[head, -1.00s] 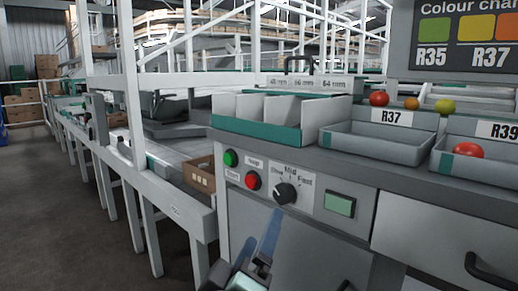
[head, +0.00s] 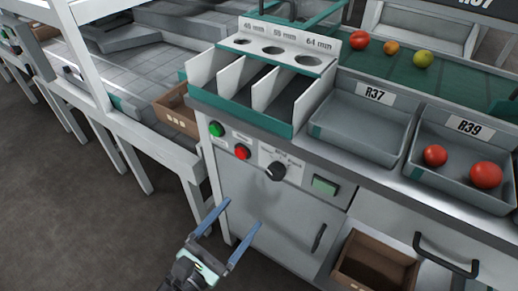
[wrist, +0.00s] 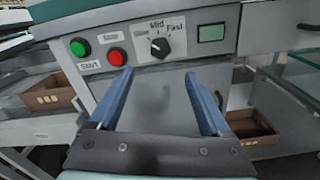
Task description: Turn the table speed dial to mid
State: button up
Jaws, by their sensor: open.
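The table speed dial (head: 276,171) is a black round knob on the grey front panel, with Slow, Mid and Fast printed around its top. In the wrist view the dial (wrist: 160,47) has a pale mark that seems to point up and left, toward the Slow side; it is too small to be sure. My gripper (head: 243,214) is open and empty, below and in front of the dial, not touching it. In the wrist view the two blue fingers of my gripper (wrist: 159,74) stand apart, with the dial beyond and above the gap.
A green button (head: 216,130) and a red button (head: 243,152) sit left of the dial, and a small green screen (head: 325,186) sits right. A cabinet handle (head: 319,238) and a brown open box (head: 345,277) are lower right. Grey trays (head: 360,150) stand on top.

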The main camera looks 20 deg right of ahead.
aim_at(273, 175)
jog(key=b+x, duration=0.2)
jog(key=x, duration=1)
jog(key=shift+w+d+r+b, duration=0.2)
jog(key=shift+d+b, duration=0.1)
jog(key=shift+d, duration=0.1)
jog(key=shift+c, duration=0.2)
grip_shut()
